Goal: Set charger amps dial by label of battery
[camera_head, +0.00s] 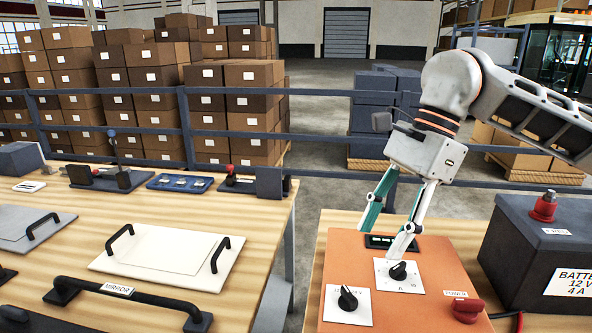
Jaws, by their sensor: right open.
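The charger (430,262) is an orange box on the right bench. Its amps dial (397,271) is a black knob on a white plate marked "A". Another black knob (348,299) sits on a white plate at the front left, its label partly covered. A red power knob (467,309) is at the front right. The dark battery (522,247) stands to the right, its label (572,284) reading "12 V 4 A". My right gripper (380,244) is open over the charger's back, one fingertip just above and behind the amps dial; I cannot tell if they touch. My left gripper is out of view.
A small dark display (392,241) on the charger is partly behind the right fingers. A red terminal (543,206) stands up from the battery. The left bench (262,225) holds panels with black handles. A dark railing (330,172) runs behind, before stacked boxes.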

